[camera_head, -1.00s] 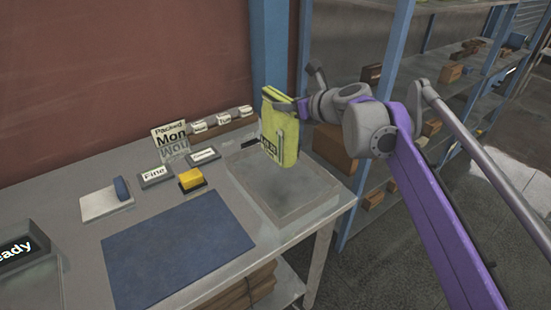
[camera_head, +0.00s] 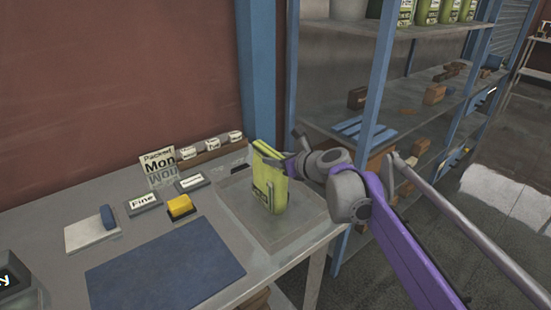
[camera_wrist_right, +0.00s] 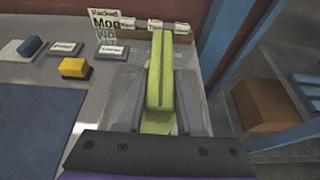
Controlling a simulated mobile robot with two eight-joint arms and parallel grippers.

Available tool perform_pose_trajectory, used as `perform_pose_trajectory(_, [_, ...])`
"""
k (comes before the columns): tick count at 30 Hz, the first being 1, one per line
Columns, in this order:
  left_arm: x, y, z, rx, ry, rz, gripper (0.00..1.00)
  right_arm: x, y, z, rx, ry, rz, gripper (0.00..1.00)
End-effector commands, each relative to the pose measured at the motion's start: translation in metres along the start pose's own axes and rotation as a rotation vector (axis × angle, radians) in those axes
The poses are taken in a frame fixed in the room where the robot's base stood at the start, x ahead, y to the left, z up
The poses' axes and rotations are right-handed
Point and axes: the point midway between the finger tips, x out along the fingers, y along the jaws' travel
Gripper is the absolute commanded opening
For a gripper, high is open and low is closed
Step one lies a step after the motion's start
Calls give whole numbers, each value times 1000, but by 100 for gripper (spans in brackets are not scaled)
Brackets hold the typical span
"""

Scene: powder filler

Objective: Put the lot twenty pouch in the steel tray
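The yellow-green pouch (camera_head: 268,182) is upright over the grey steel tray (camera_head: 308,222) at the right end of the bench. Its lower end is at or just above the tray floor; I cannot tell whether it touches. Its lot label is too small to read. My right gripper (camera_head: 287,165) has its fingers around the top of the pouch. In the right wrist view the pouch (camera_wrist_right: 160,75) sits between the two fingers (camera_wrist_right: 160,100), which press close on both sides. My left gripper is not in view.
A "Packed Mon" sign (camera_head: 158,163), a "Fine" plate (camera_head: 143,202), a yellow block (camera_head: 180,206) and a blue mat (camera_head: 160,268) lie left of the tray. A blue post (camera_head: 258,70) and shelving (camera_head: 375,75) stand behind and right.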

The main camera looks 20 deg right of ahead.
Motion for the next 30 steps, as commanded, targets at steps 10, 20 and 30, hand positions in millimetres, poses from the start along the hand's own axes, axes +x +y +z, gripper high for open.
perform_pose_trajectory(10, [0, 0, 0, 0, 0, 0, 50, 0, 0, 0, 0, 0, 0, 65])
perform_pose_trajectory(20, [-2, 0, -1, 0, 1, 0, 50, -27, 0, 2, 1, 1, -2, 65])
perform_pose_trajectory(30, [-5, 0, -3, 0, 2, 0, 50, -98, -1, 2, 1, 0, -3, 65])
